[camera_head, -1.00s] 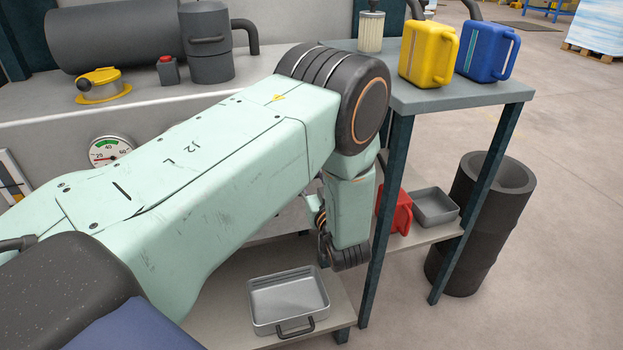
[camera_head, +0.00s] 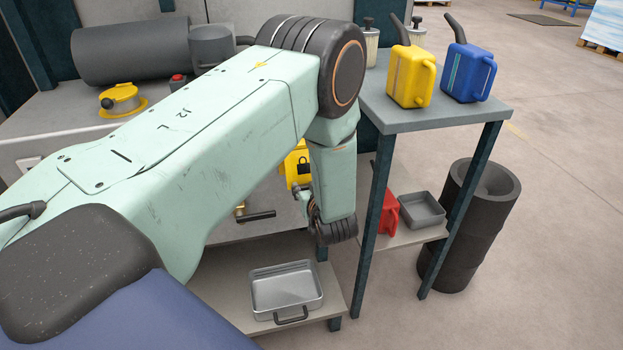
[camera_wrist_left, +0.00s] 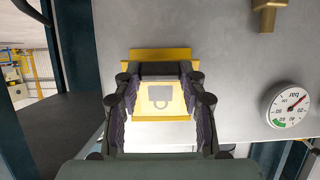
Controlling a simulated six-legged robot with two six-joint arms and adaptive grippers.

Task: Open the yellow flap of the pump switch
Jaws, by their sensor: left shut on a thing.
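The yellow flap (camera_head: 296,165) of the pump switch, with a dark padlock sign, shows partly behind my left arm in the head view. In the left wrist view the flap (camera_wrist_left: 160,101) lies between the two fingers, below a yellow bar (camera_wrist_left: 160,54) on the grey panel. My left gripper (camera_wrist_left: 160,82) is shut on the flap, one dark finger against each side. In the head view the left gripper (camera_head: 301,198) is mostly hidden by its own wrist. The switch behind the flap is not visible. My right gripper is in neither view.
A brass valve with a dark handle (camera_head: 257,215) sits left of the wrist. A pressure gauge (camera_wrist_left: 289,105) is on the panel. A metal tray (camera_head: 287,289) lies on the shelf below. A rack with yellow (camera_head: 410,77) and blue (camera_head: 468,73) cans stands close right.

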